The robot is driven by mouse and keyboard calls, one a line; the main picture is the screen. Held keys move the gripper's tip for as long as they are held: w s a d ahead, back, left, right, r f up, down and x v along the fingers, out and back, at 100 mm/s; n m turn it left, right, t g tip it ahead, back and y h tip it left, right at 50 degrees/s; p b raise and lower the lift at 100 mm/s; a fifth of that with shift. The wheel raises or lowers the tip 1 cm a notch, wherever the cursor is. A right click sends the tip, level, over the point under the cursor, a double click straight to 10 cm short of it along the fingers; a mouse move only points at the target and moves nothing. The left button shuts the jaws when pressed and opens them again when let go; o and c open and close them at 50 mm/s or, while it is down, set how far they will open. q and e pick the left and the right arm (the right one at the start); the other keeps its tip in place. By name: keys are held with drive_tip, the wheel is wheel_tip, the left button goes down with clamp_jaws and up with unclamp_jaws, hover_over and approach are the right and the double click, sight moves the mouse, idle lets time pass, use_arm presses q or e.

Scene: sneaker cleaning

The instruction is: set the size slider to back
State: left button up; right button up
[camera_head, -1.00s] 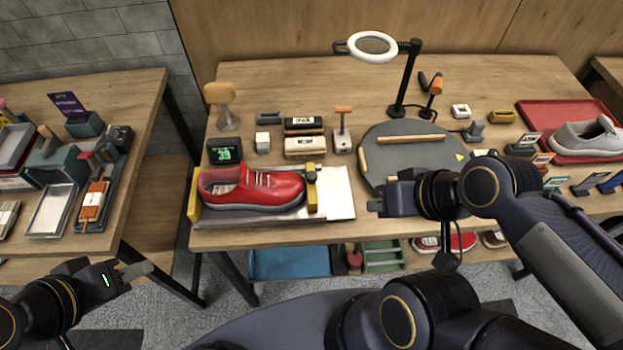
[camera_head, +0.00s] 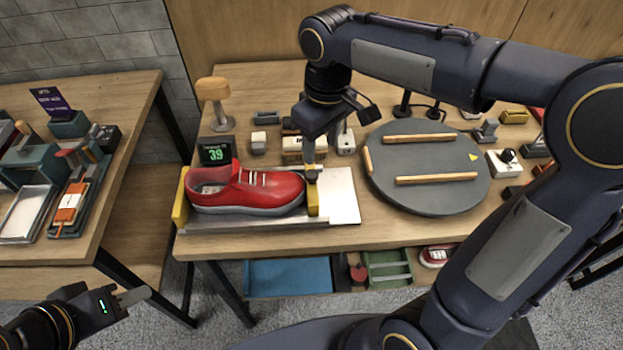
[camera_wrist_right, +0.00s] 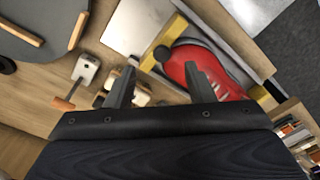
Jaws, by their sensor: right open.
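Whether a finger touches the knob is unclear. My left gripper (camera_head: 135,297) hangs at the lower left, away from the table.
A small display (camera_head: 215,153) with green digits stands behind the shoe heel. A wooden-topped stand (camera_head: 214,90), a brush (camera_head: 300,157) and small blocks stand behind the plate. A round grey turntable (camera_head: 425,165) is to the right. My right arm crosses above the table.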

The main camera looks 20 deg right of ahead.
sight(312, 174)
drive_tip(key=shift+w+a+f+n, duration=0.3)
drive_tip(key=shift+w+a+f, duration=0.45)
drive_tip(key=shift+w, duration=0.1)
wheel_tip(312, 174, down, 8)
drive_tip(key=shift+r+b, duration=0.25)
drive_tip(key=shift+b, duration=0.1)
drive_tip(key=shift+c, duration=0.3)
drive_tip(key=shift+d, duration=0.1)
clamp_jaws()
